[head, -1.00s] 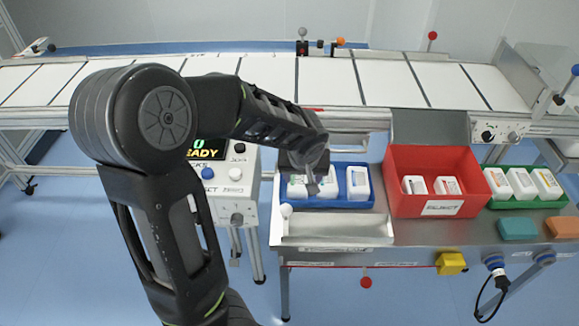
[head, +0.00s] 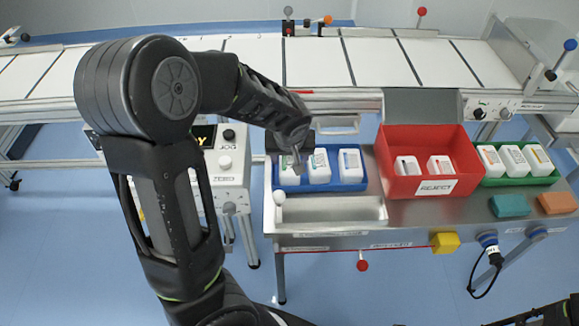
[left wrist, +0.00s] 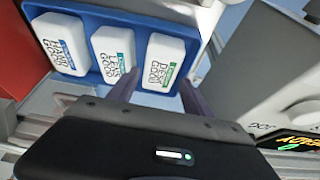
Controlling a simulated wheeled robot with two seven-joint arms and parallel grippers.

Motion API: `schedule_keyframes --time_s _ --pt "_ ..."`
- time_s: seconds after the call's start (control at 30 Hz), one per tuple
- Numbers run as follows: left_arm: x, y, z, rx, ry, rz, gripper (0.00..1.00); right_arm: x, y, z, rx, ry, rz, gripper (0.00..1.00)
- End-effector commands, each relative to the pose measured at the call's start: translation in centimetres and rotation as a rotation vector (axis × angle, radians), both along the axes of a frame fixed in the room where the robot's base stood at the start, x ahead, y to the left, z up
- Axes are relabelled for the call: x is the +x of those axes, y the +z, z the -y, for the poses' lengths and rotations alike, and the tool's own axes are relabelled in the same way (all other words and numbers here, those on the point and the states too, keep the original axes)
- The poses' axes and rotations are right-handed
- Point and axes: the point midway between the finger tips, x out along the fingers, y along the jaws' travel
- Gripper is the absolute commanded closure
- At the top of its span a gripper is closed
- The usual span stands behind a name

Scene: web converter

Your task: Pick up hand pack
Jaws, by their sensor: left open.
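The hand pack (head: 350,162) is a white pack with a blue label, at the right end of the blue tray (head: 331,186). In the left wrist view the hand pack (left wrist: 61,42) is leftmost in the tray (left wrist: 100,76), its label reading HAND GOOD. A lens pack (head: 319,166) is in the middle and another good pack (head: 289,176) at the other end. My left gripper (head: 297,168) is open and empty over the tray's left part. In the left wrist view its fingers (left wrist: 157,92) point toward the middle and right packs, away from the hand pack.
A red reject bin (head: 388,186) holding two packs stands right of the blue tray. A green tray (head: 519,181) with three packs is further right. An empty metal trough (head: 335,211) lies in front. A control box (head: 232,190) stands left, and the conveyor (head: 370,62) runs behind.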

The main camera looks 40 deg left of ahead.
Motion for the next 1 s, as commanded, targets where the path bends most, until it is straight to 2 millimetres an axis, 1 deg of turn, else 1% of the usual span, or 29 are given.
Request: schedule_keyframes --time_s 0.13,0.2,0.27,0.5,0.57,1.0 --pt "0.0 -0.1 0.0 0.0 0.0 0.0 0.42 0.0 0.0 0.0 0.0 0.0 0.0 0.64" --pt "0.1 -0.5 -0.1 0.0 -0.001 -0.002 0.42 0.0 0.1 0.0 0.0 0.0 0.0 0.64" --pt "0.3 -1.1 -0.3 0.001 0.0 -0.003 0.42 0.0 0.2 0.0 0.0 0.0 0.0 0.64" --pt "1.2 -4.3 -1.0 0.001 0.0 -0.003 0.42 0.0 0.3 0.0 0.0 0.0 0.0 0.64" --pt "1.4 -4.7 -1.1 0.001 0.001 -0.002 0.42 0.0 0.3 0.0 0.0 0.0 0.0 0.64" --pt "1.5 -4.8 -1.1 0.001 0.0 0.001 0.42 0.0 0.3 0.0 0.0 0.0 0.0 0.64"
